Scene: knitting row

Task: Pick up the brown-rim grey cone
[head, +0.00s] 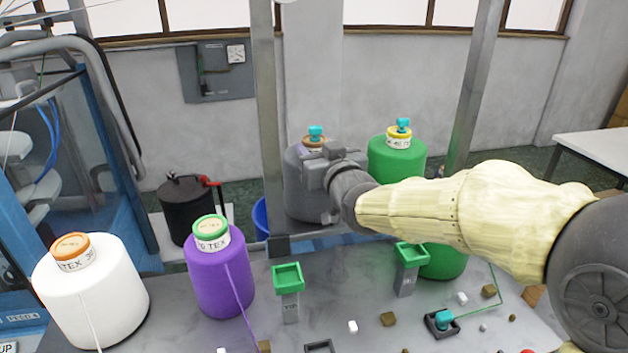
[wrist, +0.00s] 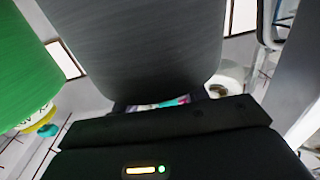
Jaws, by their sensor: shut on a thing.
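The grey cone (head: 300,190) with a brown rim (head: 314,142) stands upright at the back, left of the green cone (head: 395,158). A turquoise piece (head: 316,132) sits on its top. My gripper (head: 318,160) reaches in from the right and is shut on the grey cone near its top. In the wrist view the grey cone (wrist: 145,45) fills the upper middle, right against my gripper (wrist: 165,104). The fingertips are mostly hidden. In the head view its base shows above the table's back edge; I cannot tell whether anything supports it.
A white cone (head: 90,295) and a purple cone (head: 218,280) stand on the table's left (head: 250,330). Green-topped posts (head: 288,277) (head: 411,254) and small blocks (head: 388,319) are in front. A metal upright (head: 268,110) is just left of the grey cone.

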